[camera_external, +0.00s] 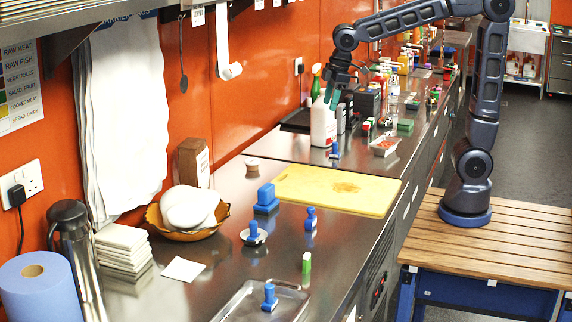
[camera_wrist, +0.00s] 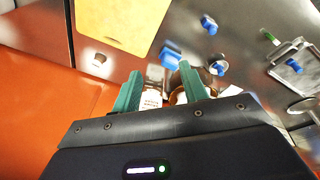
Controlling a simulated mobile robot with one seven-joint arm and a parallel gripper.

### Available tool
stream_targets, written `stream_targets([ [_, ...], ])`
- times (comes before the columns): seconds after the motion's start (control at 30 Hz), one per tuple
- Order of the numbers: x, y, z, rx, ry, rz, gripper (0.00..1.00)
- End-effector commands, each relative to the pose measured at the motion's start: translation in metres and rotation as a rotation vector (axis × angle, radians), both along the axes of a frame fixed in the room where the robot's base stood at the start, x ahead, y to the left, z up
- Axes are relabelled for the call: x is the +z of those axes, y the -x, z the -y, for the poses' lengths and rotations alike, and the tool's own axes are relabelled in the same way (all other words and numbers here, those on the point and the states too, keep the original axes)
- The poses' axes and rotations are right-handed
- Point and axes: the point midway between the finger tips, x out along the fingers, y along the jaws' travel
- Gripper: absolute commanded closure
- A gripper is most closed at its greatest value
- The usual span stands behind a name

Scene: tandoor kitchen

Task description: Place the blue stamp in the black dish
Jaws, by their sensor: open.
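My gripper (camera_external: 333,97) has green fingers and is open and empty, high over the back of the counter near the white bottle. Its fingers also show in the wrist view (camera_wrist: 158,82). Several blue stamps stand on the counter: a large block-like one (camera_external: 266,198), one on a small pale-rimmed dish (camera_external: 253,233), one to the right (camera_external: 311,217), one in the metal tray (camera_external: 270,296), and a small blue item (camera_external: 335,150) below the gripper. Which stamp is meant is unclear. I cannot clearly make out a black dish.
A yellow cutting board (camera_external: 337,190) lies mid-counter. A white bottle (camera_external: 323,124) stands by the gripper. A bowl (camera_external: 217,222), napkins (camera_external: 122,246), a flask (camera_external: 72,242) and a green-white item (camera_external: 307,264) are nearer. The orange wall (camera_external: 262,70) borders the counter.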

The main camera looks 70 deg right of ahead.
Motion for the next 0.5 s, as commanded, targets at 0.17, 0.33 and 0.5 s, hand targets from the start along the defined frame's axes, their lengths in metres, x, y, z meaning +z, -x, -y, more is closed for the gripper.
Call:
stream_targets([
  [0.17,0.011,0.044,0.048,-0.135,-0.029,0.039,0.57],
  [0.33,0.013,0.087,0.085,-0.260,-0.060,0.071,0.57],
  [0.5,0.009,0.131,0.117,-0.386,-0.095,0.104,0.57],
])
